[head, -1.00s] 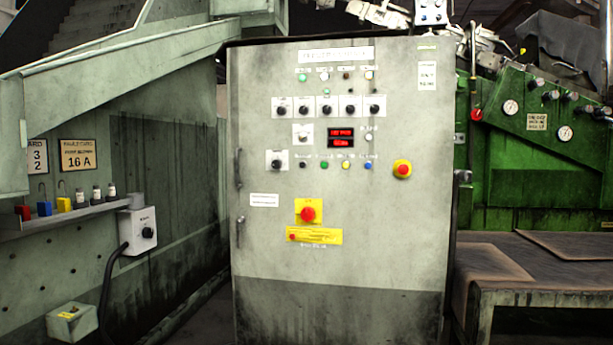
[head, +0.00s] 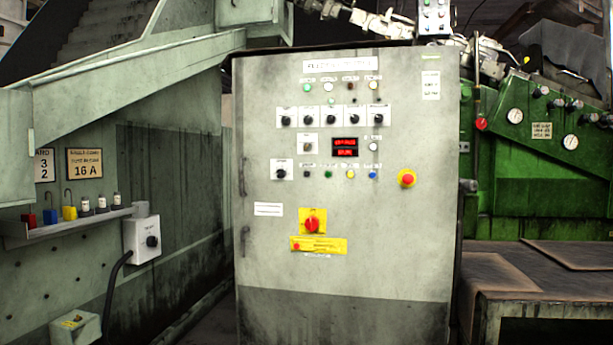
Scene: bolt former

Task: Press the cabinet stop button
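The grey control cabinet (head: 340,265) stands upright in the middle of the head view, its front facing me. A red knob on a yellow plate (head: 312,223) sits lower, near the middle, above a yellow label (head: 318,245). A row of small buttons, with green (head: 328,175), yellow (head: 350,174) and blue (head: 373,174), lies under the red display (head: 345,147). Neither of my grippers is in view, and nothing covers the door's controls.
A green machine (head: 545,185) with gauges and a low metal table (head: 545,275) stand at the right. At the left are a pale green wall, a shelf (head: 70,225) with padlocks, and a grey switch box (head: 141,240) with a black cable. No obstacle shows before the cabinet.

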